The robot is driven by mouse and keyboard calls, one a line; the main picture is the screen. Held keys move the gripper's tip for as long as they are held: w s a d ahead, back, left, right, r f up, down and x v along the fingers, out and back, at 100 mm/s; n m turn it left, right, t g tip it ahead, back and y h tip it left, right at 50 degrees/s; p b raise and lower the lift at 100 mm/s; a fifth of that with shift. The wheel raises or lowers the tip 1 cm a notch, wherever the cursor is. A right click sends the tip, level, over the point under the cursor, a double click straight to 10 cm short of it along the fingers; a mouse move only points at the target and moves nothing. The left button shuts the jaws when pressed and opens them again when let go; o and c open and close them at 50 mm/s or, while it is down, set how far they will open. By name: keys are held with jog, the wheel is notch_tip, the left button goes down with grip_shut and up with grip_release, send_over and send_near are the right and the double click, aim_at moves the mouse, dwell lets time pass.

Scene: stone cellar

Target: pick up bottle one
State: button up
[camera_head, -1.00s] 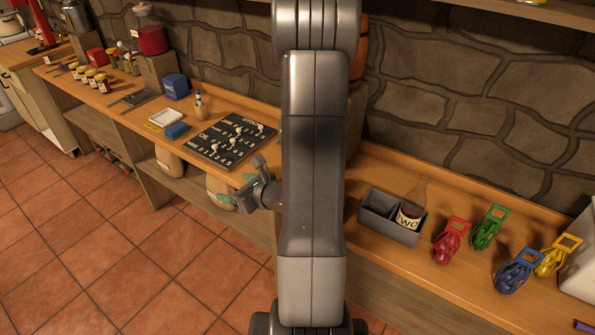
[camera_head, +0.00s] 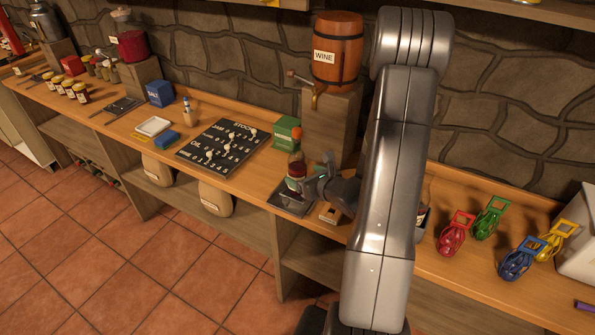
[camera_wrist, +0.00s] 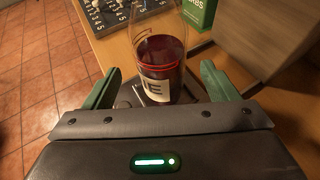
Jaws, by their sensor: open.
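A bottle of dark red liquid (camera_head: 296,168) stands upright on a dark tray (camera_head: 284,203) in front of the wine barrel. In the wrist view the bottle (camera_wrist: 160,55) has a red line round it and a pale label ending in "E"; the rest of the label is turned away, and the top is out of frame. My gripper (camera_head: 318,186) is just right of the bottle in the head view. In the wrist view my open gripper (camera_wrist: 158,82) has a green finger on each side of the bottle, with gaps showing.
A wine barrel (camera_head: 337,50) with a tap sits on a wooden block behind, beside a green box (camera_head: 287,132). A black stock board (camera_head: 222,143) lies to the left. Coloured clips, such as the red one (camera_head: 453,235), stand right of my arm. My arm hides most of the grey holder (camera_head: 421,222).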

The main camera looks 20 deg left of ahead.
aim_at(297, 173)
jog(key=shift+d+f+p+x, duration=0.15)
jog(key=shift+p+x, duration=0.15)
jog(key=shift+x, duration=0.7)
jog(key=shift+f+p+x, duration=0.15)
jog(key=shift+p+x, duration=0.15)
jog(key=shift+x, duration=0.65)
jog(key=shift+d+f+p+x, duration=0.1)
jog(key=shift+f+p+x, duration=0.15)
jog(key=shift+x, duration=0.75)
jog(key=c, duration=1.3)
jog(key=shift+r, duration=0.1)
jog(key=shift+c, duration=0.7)
jog(key=shift+r, duration=0.15)
